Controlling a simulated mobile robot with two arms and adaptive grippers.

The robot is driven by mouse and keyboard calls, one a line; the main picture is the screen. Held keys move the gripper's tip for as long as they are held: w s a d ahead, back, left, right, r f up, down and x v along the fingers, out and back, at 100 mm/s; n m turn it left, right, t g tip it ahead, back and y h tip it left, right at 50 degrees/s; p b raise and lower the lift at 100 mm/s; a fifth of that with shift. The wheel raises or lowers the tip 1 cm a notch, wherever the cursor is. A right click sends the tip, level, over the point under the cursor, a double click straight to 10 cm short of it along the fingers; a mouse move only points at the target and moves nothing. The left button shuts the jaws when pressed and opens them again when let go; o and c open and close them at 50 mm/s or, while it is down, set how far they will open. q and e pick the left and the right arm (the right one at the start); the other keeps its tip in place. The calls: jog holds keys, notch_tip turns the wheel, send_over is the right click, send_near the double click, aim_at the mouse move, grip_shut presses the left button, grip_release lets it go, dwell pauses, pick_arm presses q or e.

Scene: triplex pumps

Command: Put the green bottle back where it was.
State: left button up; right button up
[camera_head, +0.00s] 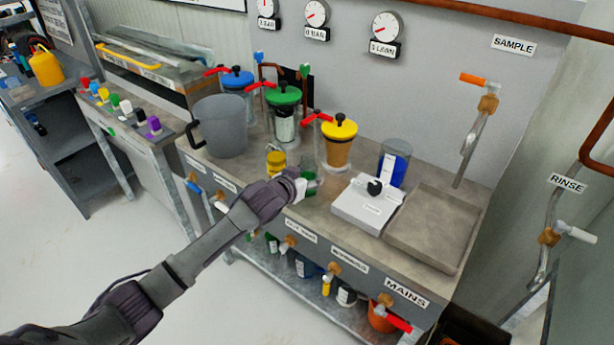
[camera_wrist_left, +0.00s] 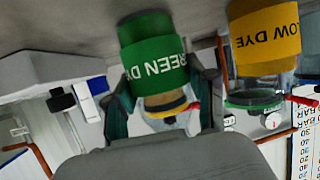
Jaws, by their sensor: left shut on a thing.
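The green bottle (camera_head: 309,172), labelled GREEN DYE, is at the front edge of the grey bench and partly hidden by my gripper. It shows large in the left wrist view (camera_wrist_left: 155,62), between the two fingers. My left gripper (camera_head: 301,184) is shut on it. I cannot tell whether its base touches the bench top. A yellow dye bottle (camera_head: 276,163) stands just to its left and also shows in the wrist view (camera_wrist_left: 266,36). My right gripper is not in view.
Behind stand a grey jug (camera_head: 221,127) and vessels with blue, green (camera_head: 284,96) and yellow (camera_head: 339,129) lids and red handles. A white scale (camera_head: 367,207) and a sink tray (camera_head: 432,228) are to the right. Valves line the bench front; several bottles stand on the lower shelf.

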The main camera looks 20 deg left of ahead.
pick_arm(q)
jog(key=o, duration=1.3)
jog(key=shift+f, duration=0.1)
jog(key=v, duration=1.2)
